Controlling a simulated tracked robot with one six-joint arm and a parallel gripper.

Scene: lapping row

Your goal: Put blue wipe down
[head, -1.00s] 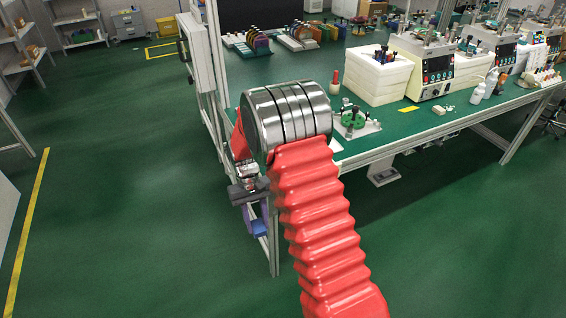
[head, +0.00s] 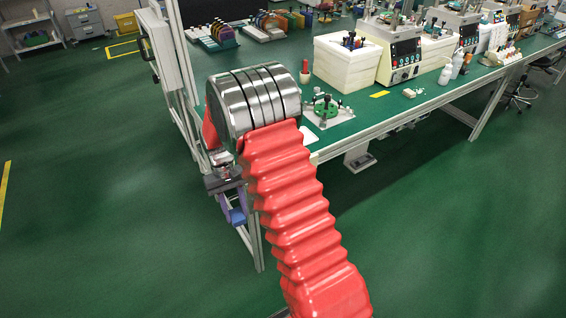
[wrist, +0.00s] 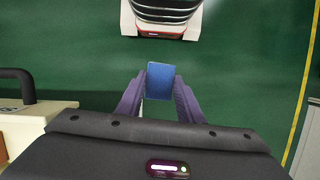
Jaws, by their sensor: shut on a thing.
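The blue wipe (wrist: 160,81) shows in the wrist view as a small flat blue rectangle between the tips of two purple fingers. My gripper (wrist: 158,90) is shut on it. In the head view the blue wipe (head: 237,216) hangs low under my gripper (head: 234,200), beside the left end of the workbench. It is held in the air over the green floor. My red arm hides part of the bench end behind it.
A yellow floor line (wrist: 300,100) lies at right in the wrist view. Floor at left is open.

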